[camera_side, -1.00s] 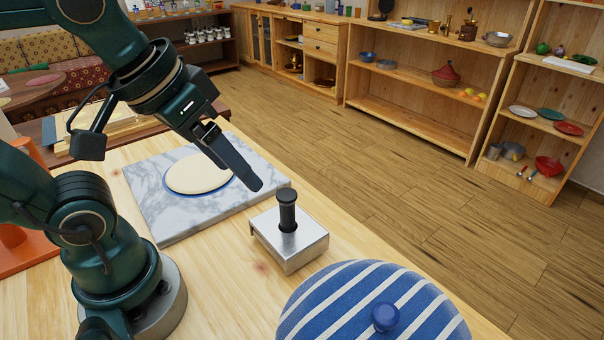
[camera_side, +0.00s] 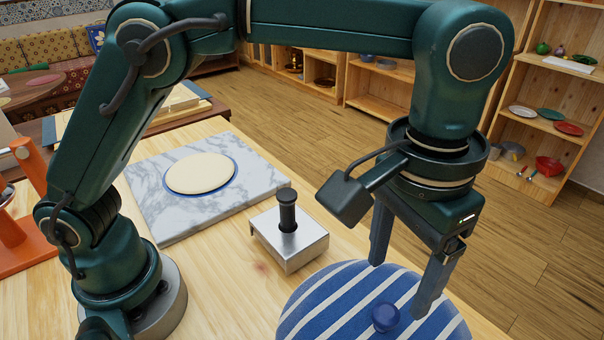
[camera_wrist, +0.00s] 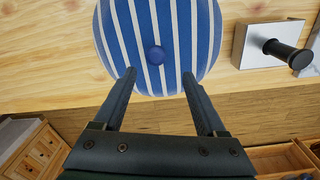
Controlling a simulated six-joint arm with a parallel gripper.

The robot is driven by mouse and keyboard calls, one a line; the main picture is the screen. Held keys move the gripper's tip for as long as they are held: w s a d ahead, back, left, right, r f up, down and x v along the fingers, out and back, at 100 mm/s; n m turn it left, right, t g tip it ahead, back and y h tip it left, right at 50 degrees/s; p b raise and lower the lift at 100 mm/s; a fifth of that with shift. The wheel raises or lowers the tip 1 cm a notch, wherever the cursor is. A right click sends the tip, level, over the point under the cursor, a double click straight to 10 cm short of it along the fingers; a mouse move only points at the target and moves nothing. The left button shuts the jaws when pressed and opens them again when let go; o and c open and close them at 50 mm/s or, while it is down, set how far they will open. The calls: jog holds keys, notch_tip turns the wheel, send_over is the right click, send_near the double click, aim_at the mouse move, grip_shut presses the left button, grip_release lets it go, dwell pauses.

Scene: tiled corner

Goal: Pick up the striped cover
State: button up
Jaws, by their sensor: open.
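The striped cover (camera_side: 345,303) is a round blue dome with white stripes and a blue knob (camera_side: 386,317) on top. It sits on the wooden table at the bottom of the side view, partly cut off by the frame edge. It also shows at the top of the wrist view (camera_wrist: 178,22), with its knob (camera_wrist: 156,55) just beyond the fingertips, between their lines. My gripper (camera_side: 398,288) is open and empty, above the cover's far right part, fingers pointing down. In the wrist view my gripper's two fingers (camera_wrist: 160,78) are spread wide across the cover's near edge.
A metal block with a black handle (camera_side: 290,240) stands close behind the cover. A marble board (camera_side: 150,222) with a pale flat dough disc (camera_side: 200,173) lies farther back. An orange stand (camera_side: 30,250) is at the left. The table's edge runs close to the cover's right side.

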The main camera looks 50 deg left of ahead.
aim_at(388, 311)
jog(key=shift+s+d+f, duration=0.35)
jog(key=shift+s+f, duration=0.15)
jog(key=shift+f, duration=2.6)
jog(key=shift+c, duration=0.3)
grip_shut()
